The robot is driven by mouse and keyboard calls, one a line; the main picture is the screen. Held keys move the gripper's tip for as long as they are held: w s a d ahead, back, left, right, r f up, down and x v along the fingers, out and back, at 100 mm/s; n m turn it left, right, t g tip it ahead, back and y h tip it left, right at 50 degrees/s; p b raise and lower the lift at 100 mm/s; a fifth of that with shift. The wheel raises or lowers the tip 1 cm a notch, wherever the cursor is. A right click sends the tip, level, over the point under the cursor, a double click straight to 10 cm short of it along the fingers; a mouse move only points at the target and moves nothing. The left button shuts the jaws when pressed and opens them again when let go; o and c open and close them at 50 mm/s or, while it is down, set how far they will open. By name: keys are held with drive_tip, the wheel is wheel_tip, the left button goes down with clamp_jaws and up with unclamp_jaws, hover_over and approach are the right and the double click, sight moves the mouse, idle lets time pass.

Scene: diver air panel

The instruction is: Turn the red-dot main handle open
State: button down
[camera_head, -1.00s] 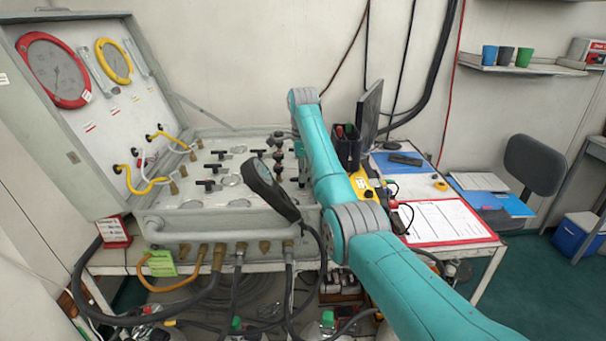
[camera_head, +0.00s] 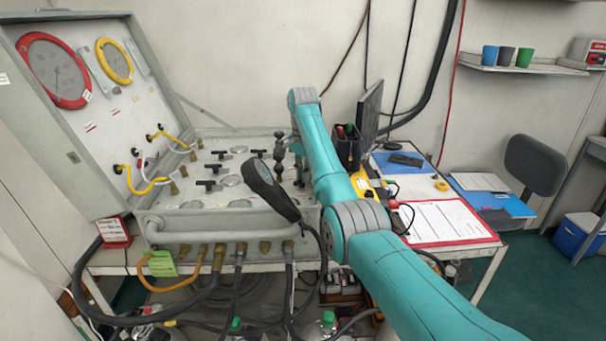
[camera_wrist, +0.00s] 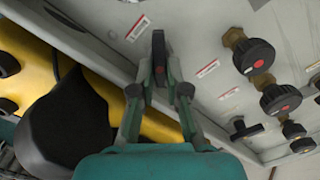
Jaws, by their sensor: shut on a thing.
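In the wrist view my gripper (camera_wrist: 158,88) is shut on a black handle (camera_wrist: 158,48), with one finger on each side of it. The handle is seen nearly edge-on, and a small reddish mark shows near its lower end between the fingers. It sits on the pale panel (camera_wrist: 205,30). In the head view the valve panel (camera_head: 205,205) lies in the open case at the left, and my teal arm covers its right end. My gripper and the held handle cannot be made out there.
Round black knobs with red dots (camera_wrist: 259,62) stand to the right in the wrist view. A yellow object (camera_wrist: 30,50) and a black rounded object (camera_wrist: 65,125) lie at the left. In the head view a dark handheld gauge (camera_head: 262,182) leans over the panel's front edge.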

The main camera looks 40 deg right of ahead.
drive_tip(key=n, duration=0.4)
drive_tip(key=shift+w+r, duration=0.1)
drive_tip(key=shift+w, duration=0.05)
drive_tip(key=shift+n, duration=1.9)
drive_tip(key=c, duration=1.2)
unclamp_jaws()
